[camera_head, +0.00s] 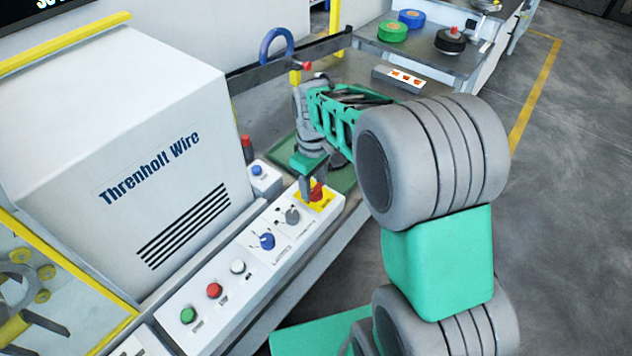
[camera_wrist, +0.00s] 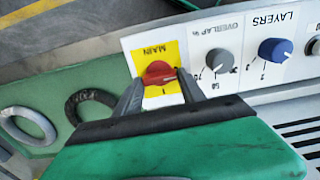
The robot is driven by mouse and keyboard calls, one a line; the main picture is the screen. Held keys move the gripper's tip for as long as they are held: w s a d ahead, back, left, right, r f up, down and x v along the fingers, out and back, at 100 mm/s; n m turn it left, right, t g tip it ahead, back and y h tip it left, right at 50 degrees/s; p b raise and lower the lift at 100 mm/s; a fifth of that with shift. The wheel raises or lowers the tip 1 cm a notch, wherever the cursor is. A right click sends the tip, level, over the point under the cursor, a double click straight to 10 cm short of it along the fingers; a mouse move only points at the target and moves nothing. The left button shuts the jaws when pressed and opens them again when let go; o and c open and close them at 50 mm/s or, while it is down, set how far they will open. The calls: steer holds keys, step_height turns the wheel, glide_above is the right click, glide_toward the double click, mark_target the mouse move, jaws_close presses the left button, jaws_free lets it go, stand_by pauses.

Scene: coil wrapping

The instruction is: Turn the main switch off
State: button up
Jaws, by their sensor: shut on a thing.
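The main switch is a red knob (camera_wrist: 158,74) on a yellow plate marked MAIN (camera_wrist: 172,52), at the end of the white control panel. It also shows in the head view as a red knob (camera_head: 317,191), partly covered by my gripper. My gripper (camera_wrist: 157,80) has its two grey fingers on either side of the red knob and is shut on it. In the head view my gripper (camera_head: 309,190) reaches down onto the panel's far end. A mark "1" shows on the plate beside the knob in the wrist view. The knob's exact pointing is hard to tell.
Beside the switch on the panel (camera_head: 254,262) are a grey overlap knob (camera_head: 292,215) and a blue layers knob (camera_head: 267,240). White, red and green buttons follow. A white machine housing (camera_head: 120,120) stands left. A green mat (camera_wrist: 62,115) with rings lies beyond the panel.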

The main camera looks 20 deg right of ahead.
mark_target(315, 188)
steer(key=shift+s+d, duration=0.1)
steer(key=o, duration=1.2)
steer(key=shift+d, duration=0.15)
steer(key=shift+c, duration=0.2)
steer(key=shift+o, duration=1)
steer(key=shift+r, duration=0.25)
step_height(315, 188, up, 7)
steer(key=shift+r, duration=0.15)
